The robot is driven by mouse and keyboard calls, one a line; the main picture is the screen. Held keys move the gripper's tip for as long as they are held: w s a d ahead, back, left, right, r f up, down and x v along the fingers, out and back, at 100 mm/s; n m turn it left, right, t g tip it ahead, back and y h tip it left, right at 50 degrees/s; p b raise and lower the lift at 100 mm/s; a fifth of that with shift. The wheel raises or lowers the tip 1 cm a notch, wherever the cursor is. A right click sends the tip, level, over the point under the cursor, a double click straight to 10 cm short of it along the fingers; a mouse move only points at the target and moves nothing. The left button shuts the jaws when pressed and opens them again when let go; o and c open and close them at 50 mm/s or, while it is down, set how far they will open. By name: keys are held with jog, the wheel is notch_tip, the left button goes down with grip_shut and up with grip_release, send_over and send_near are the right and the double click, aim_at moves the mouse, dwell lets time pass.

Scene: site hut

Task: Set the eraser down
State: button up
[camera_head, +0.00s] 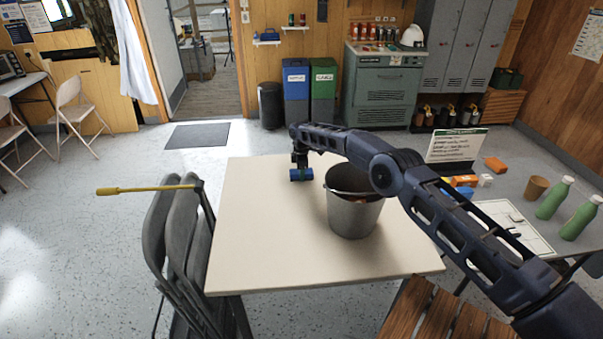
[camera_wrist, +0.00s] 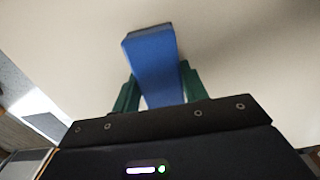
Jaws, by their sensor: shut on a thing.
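The eraser (camera_wrist: 153,65) is a blue block held between the two green fingers of my gripper (camera_wrist: 156,92) in the wrist view. In the head view the blue eraser (camera_head: 301,174) shows below my gripper (camera_head: 300,166), over the far part of the cream table (camera_head: 262,240). My gripper is shut on it. The eraser is at or just above the tabletop; I cannot tell whether it touches.
A grey metal bucket (camera_head: 352,212) stands on the table to the right of the eraser, partly behind my arm. The left and front of the tabletop are clear. Folded grey chairs (camera_head: 180,235) lean at the table's left edge. Green bottles (camera_head: 553,198) stand at the right.

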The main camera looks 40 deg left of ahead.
jog(key=o, duration=1)
jog(key=shift+f, duration=0.1)
notch_tip(320, 180, up, 12)
jog(key=shift+r, duration=0.15)
